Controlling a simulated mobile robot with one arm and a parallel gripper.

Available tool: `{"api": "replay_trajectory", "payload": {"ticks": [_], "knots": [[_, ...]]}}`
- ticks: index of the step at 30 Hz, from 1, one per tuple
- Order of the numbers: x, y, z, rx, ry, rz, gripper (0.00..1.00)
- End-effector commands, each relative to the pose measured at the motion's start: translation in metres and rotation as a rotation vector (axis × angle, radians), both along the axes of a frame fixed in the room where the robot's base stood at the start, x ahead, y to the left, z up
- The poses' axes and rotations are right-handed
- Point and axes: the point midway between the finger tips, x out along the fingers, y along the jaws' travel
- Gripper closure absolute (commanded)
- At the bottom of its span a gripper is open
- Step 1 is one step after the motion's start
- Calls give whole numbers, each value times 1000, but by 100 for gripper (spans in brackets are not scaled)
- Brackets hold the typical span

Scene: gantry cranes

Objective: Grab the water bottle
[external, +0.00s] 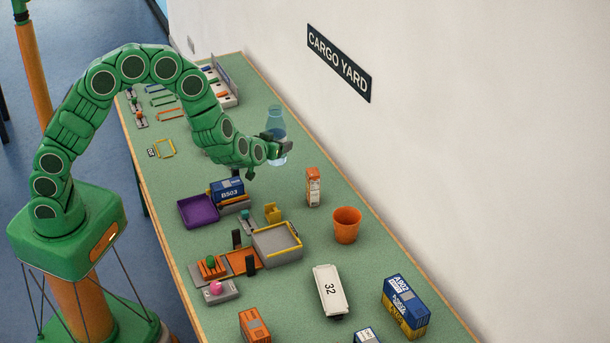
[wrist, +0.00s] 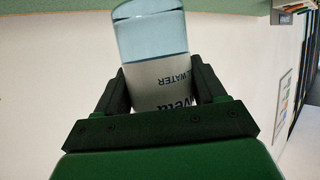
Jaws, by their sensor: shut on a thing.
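The water bottle (external: 277,122) is clear pale blue. In the external view it stands roughly upright in my gripper (external: 279,147) over the far half of the table, near the wall. In the wrist view the bottle (wrist: 152,38) shows its blue clear part and a white label reading "WATER", upside down. The two dark fingers of my gripper (wrist: 160,88) are on either side of the label, shut on the bottle. I cannot tell for sure whether the bottle's base is off the table. The rest of the bottle is hidden behind the gripper's palm in the wrist view.
An orange and white carton (external: 313,187) and an orange cup (external: 346,225) stand nearer the camera along the wall side. A purple tray (external: 198,211), a blue box (external: 227,189) and a grey tray (external: 272,254) lie mid-table. The green table (external: 300,215) has clear patches between them.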

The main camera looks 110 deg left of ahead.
Motion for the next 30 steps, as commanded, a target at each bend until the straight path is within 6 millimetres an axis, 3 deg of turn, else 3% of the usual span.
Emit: {"api": "replay_trajectory", "payload": {"ticks": [12,30], "knots": [[-14,-14,26,2,-3,1,69],[-48,-50,47,1,-2,-1,69]]}}
